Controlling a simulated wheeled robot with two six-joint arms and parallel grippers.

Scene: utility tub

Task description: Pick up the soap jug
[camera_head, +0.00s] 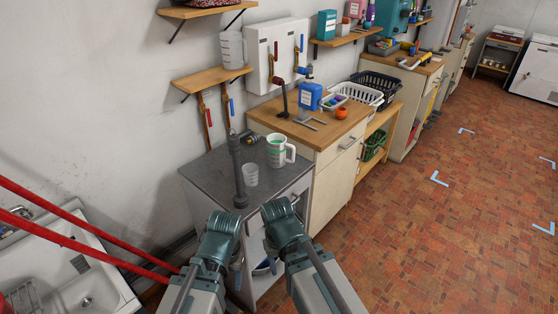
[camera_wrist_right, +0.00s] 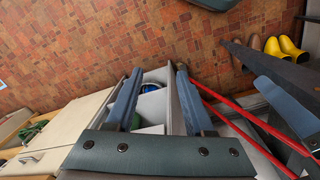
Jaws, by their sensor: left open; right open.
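A blue jug (camera_head: 311,97) with a white label stands upright on the wooden counter (camera_head: 330,142), at upper centre in the head view. It looks like the soap jug. My left gripper (camera_head: 222,222) and right gripper (camera_head: 278,208) are low in the head view, in front of the grey cabinet, well short of the jug. Both are open. In the right wrist view, the right gripper (camera_wrist_right: 158,72) has its fingers spread with nothing held between them. The jug is not visible there.
The grey cabinet top (camera_head: 215,168) holds a measuring jug (camera_head: 276,150), a clear cup (camera_head: 250,175) and an upright dark pipe (camera_head: 237,170). A tap (camera_head: 284,105) and an orange object (camera_head: 341,113) are near the blue jug. Red bars (camera_head: 90,228) cross the left. Open tiled floor (camera_head: 440,220) lies right.

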